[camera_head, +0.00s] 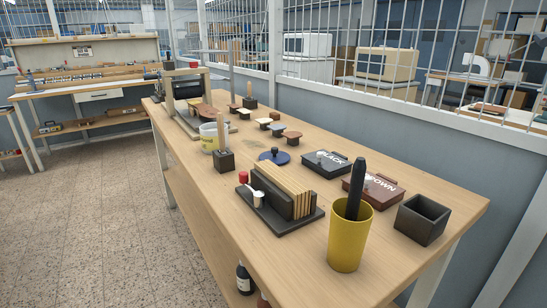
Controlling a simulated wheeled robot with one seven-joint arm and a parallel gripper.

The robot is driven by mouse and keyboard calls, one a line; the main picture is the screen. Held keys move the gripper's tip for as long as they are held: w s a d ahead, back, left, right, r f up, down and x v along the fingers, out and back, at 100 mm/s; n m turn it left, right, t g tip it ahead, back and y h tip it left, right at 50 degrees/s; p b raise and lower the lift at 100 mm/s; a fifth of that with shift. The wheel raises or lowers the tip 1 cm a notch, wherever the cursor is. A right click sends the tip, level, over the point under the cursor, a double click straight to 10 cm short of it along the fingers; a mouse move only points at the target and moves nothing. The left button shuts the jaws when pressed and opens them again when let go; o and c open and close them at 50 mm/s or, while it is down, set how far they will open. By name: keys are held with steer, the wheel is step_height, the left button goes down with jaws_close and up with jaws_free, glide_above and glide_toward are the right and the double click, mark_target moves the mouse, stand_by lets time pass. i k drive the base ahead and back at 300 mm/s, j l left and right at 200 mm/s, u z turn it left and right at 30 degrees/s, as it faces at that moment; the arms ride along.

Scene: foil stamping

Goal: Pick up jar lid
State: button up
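A round dark blue lid with a small knob on top (274,156) lies flat on the wooden workbench (200,187), near the middle. It looks like the jar lid. A whitish translucent jar with a yellow label (209,138) stands to its left, near the front edge of the bench. The lid and the jar are apart. My gripper is not in view.
Right of the lid lie a box marked BLACK (327,163) and a brown box (372,189). Nearer are a dark rack of wooden pieces (280,206), a yellow cup (346,247) holding a black tool, and an open dark box (421,220). A press (188,90) stands behind.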

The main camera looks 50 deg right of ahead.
mark_target(279, 157)
steer(key=i+l, duration=0.2)
steer(key=i, duration=0.3)
steer(key=i+z, duration=0.2)
steer(key=z, duration=0.15)
steer(key=i+l+z, duration=0.1)
steer(key=i+z, duration=0.35)
steer(key=z, duration=0.3)
